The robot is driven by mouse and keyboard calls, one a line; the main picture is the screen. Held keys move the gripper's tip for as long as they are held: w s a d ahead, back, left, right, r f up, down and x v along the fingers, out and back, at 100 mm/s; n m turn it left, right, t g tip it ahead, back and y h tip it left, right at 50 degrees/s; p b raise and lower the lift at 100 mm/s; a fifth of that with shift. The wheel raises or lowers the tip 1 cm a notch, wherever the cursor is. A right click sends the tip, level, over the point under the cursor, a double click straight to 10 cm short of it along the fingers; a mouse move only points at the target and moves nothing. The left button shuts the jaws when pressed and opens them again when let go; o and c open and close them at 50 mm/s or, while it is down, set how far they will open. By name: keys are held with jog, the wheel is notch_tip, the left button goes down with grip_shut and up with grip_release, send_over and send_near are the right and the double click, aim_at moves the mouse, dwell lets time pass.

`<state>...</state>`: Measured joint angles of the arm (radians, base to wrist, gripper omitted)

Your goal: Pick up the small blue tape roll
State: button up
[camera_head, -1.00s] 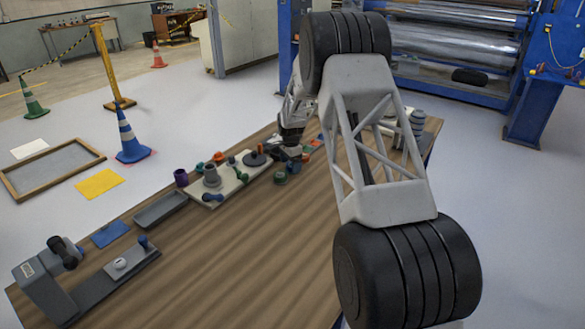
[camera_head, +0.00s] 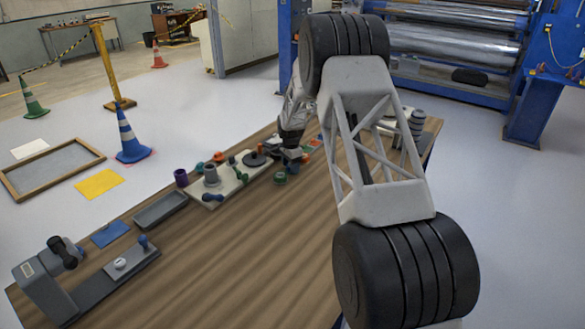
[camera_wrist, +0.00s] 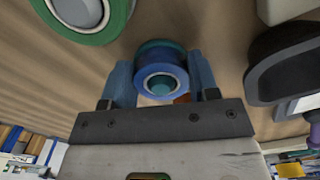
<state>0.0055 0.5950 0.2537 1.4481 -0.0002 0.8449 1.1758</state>
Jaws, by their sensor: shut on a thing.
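The small blue tape roll (camera_wrist: 145,76) sits between the two blue-grey fingers of my gripper (camera_wrist: 162,78) in the wrist view. My gripper is shut on it, one finger against each side. A teal round thing (camera_wrist: 160,46) shows just behind the roll, and whether they touch is unclear. In the head view my gripper (camera_head: 292,152) is low over the far part of the wooden table, and the held roll is hard to make out there.
A larger green roll (camera_wrist: 108,30) lies close by at the upper left of the wrist view. A dark curved holder (camera_wrist: 285,65) stands at the right. A pale board with several parts (camera_head: 228,186) lies left of my gripper.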

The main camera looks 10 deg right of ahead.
jog(key=shift+c, duration=0.5)
jog(key=shift+r, duration=0.15)
jog(key=shift+r, duration=1.55)
jog(key=shift+s+r, duration=0.15)
jog(key=shift+s, duration=0.2)
jog(key=s, duration=0.5)
jog(key=s+r, duration=0.1)
jog(key=s, duration=0.9)
jog(key=shift+s+r, duration=0.15)
jog(key=shift+r, duration=0.05)
jog(key=shift+a, duration=0.1)
jog(key=w+a+r+n, duration=0.2)
jog(key=w+a, duration=0.4)
jog(key=a, duration=0.2)
jog(key=w+a+r+n, duration=0.2)
jog(key=w+a+r, duration=0.1)
jog(key=w+a, duration=0.3)
jog(key=w+a+r+n, duration=0.2)
jog(key=w+a, duration=0.4)
jog(key=a, duration=0.4)
jog(key=shift+w+r, duration=0.1)
jog(key=shift+r, duration=0.15)
